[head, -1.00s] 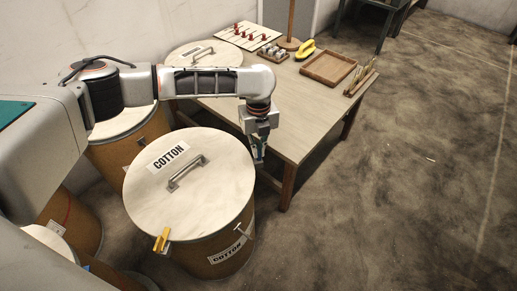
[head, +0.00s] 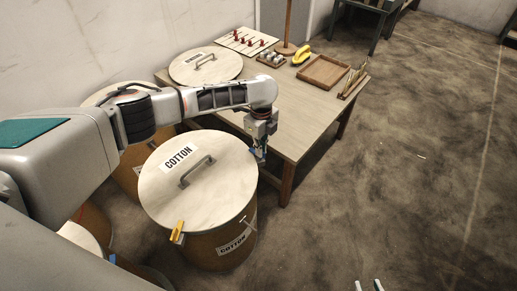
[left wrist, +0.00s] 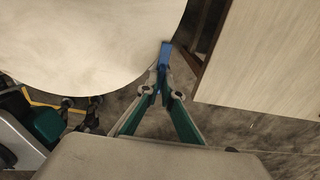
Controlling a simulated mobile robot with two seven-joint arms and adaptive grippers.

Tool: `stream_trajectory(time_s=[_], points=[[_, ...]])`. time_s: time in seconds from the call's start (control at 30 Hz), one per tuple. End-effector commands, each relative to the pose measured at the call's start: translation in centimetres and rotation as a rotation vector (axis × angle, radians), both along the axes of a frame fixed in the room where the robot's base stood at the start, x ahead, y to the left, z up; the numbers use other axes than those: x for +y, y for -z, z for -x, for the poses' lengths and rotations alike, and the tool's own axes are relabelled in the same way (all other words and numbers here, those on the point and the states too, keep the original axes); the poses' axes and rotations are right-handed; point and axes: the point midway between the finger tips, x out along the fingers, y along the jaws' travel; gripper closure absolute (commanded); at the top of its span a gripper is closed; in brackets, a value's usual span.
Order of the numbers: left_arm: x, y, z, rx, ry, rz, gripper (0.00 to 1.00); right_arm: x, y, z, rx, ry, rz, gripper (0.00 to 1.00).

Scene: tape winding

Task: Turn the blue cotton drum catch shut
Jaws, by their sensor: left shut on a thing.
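The cotton drum (head: 222,245) stands upright with a pale round lid (head: 205,205), a metal handle and a COTTON label on top. The blue catch (left wrist: 165,54) is at the lid's rim, on the side near the table; in the head view it is mostly hidden by my gripper. My left gripper (head: 261,155) points down beside the rim. In the left wrist view its fingers (left wrist: 160,90) are closed together on the blue catch. A yellow catch (head: 178,231) sits at the drum's front left rim. My right gripper (head: 368,286) shows only its two tips, apart and empty, at the bottom edge.
A wooden table (head: 300,120) stands close behind the drum, with a tray (head: 324,72), a yellow-handled tool (head: 302,54) and another lid (head: 206,66). Other drums (head: 127,172) crowd the left. The floor at the right is clear.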

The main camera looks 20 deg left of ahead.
Motion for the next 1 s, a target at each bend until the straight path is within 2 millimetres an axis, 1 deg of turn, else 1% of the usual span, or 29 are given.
stream_trajectory(time_s=[0.03,0.37,0.73,1.0], points=[[-0.1,-0.5,0.1,-0.001,-0.046,0.000,1.00,-0.2,-0.5,-0.2,-0.004,0.005,0.004,0.74],[-0.2,-0.3,0.1,0.003,-0.360,0.001,1.00,-0.4,-0.4,0.8,0.025,0.024,-0.001,0.74],[-0.1,0.0,0.2,0.006,-0.702,0.000,1.00,0.1,-2.5,0.1,0.003,0.022,-0.026,0.74],[-0.1,0.2,0.2,0.008,-0.895,-0.001,1.00,0.4,-2.3,0.7,0.017,0.019,-0.031,0.74]])
